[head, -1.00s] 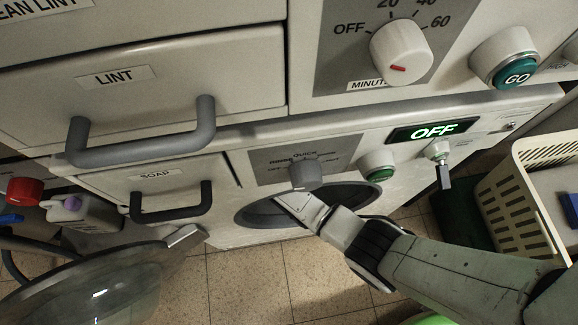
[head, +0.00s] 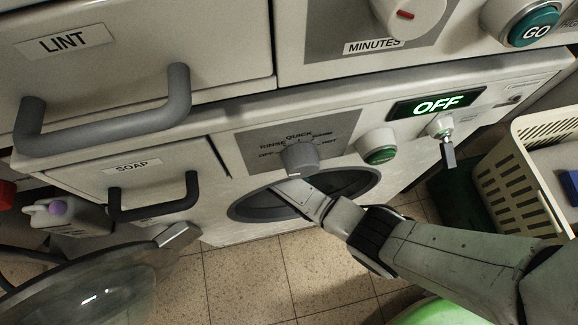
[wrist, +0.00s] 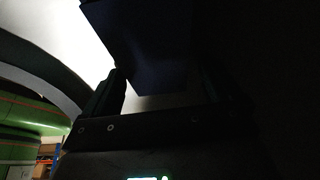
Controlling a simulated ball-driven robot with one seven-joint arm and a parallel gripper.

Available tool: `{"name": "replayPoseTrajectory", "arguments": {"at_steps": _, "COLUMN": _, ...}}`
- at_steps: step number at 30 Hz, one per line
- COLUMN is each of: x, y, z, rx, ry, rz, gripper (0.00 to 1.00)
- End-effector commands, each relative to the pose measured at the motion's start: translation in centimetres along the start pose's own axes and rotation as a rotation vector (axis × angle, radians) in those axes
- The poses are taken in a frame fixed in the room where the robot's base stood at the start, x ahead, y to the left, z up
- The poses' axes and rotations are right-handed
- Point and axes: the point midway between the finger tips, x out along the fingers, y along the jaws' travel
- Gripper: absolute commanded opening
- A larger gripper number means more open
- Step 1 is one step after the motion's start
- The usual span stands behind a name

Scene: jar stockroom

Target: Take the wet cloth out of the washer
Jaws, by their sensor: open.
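The washer (head: 225,230) has a dark round opening, and its rim (head: 245,208) shows below the dial in the head view. The round glass door (head: 95,290) hangs open at lower left. My arm reaches into the opening, which hides my gripper from the head view. In the dark wrist view my gripper (wrist: 170,95) is open, with a finger on each side. A dark bluish shape (wrist: 150,50) shows beyond and between the fingers; I cannot tell whether it is the cloth. No cloth is clearly recognisable.
The washer's display (head: 437,104) reads OFF, and a key (head: 448,150) hangs beside it. A cream slotted basket (head: 500,185) stands at right with a blue item. Drawer handles (head: 150,205) jut out at left. A green rounded object (head: 440,312) is at the bottom edge.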

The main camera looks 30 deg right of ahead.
Motion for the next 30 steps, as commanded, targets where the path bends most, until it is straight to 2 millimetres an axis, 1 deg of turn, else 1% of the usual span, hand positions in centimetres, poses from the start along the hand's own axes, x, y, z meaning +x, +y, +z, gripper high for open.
{"name": "replayPoseTrajectory", "arguments": {"at_steps": 2, "x": -0.09, "y": 0.0, "z": -0.01, "rx": 0.0, "ry": 0.0, "rz": 0.0, "gripper": 0.92}}
{"name": "replayPoseTrajectory", "arguments": {"at_steps": 3, "x": -0.09, "y": 0.0, "z": -0.01, "rx": 0.0, "ry": 0.0, "rz": 0.0, "gripper": 0.9}}
{"name": "replayPoseTrajectory", "arguments": {"at_steps": 20, "x": -0.11, "y": 0.0, "z": 0.0, "rx": 0.0, "ry": 0.0, "rz": 0.0, "gripper": 0.36}}
{"name": "replayPoseTrajectory", "arguments": {"at_steps": 30, "x": -0.26, "y": -0.1, "z": -0.2, "rx": 0.0, "ry": 0.0, "rz": -0.001, "gripper": 0.35}}
